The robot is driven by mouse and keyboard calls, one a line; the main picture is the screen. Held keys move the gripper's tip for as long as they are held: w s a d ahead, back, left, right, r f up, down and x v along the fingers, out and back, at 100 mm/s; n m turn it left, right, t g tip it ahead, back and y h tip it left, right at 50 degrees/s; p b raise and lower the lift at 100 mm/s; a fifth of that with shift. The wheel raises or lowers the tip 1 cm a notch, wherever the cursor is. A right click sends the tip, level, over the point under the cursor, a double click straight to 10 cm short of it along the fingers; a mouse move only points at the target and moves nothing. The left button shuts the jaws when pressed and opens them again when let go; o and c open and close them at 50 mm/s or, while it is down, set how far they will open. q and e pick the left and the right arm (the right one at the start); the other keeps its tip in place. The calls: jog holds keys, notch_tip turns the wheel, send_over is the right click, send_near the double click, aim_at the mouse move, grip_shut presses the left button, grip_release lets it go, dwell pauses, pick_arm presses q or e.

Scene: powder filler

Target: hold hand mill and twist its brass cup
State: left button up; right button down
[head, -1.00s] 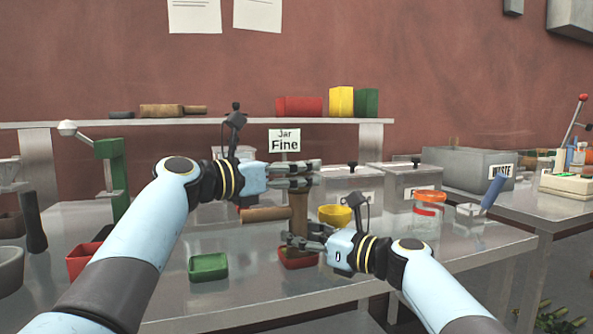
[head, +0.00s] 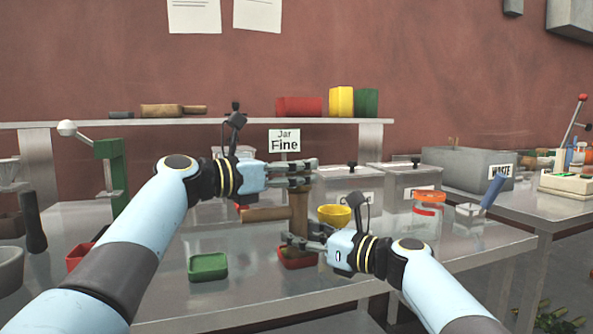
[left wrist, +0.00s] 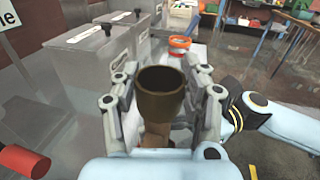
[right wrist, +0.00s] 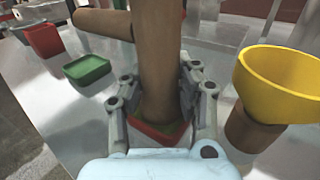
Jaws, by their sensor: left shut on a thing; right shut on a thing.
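The hand mill (head: 299,210) stands upright as a brown wooden column with a side handle (head: 250,215) pointing left. Its round, open brass cup (left wrist: 160,85) is at the top, dark brown in the left wrist view. My left gripper (head: 312,172) is shut around the mill's upper end, with fingers on both sides of the cup. My right gripper (head: 288,241) is shut on the lower part of the wooden column (right wrist: 157,60). The column's foot is above or in a small red tray (right wrist: 150,140); the fingers partly hide this.
A yellow bowl (head: 334,215) on a brown stand is close right of the mill. A green tray (head: 208,266) lies front left. Grey lidded bins (head: 345,188) stand behind, and an orange-rimmed jar (head: 428,208) is to the right. The front table is clear between these.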

pick_arm(q)
jog(key=shift+w+a+g+h, duration=0.1)
jog(key=shift+g+h, duration=0.2)
jog(key=shift+g, duration=0.1)
jog(key=o, duration=1.2)
jog(key=v, duration=1.2)
pick_arm(e)
jog(key=c, duration=0.9)
grip_release()
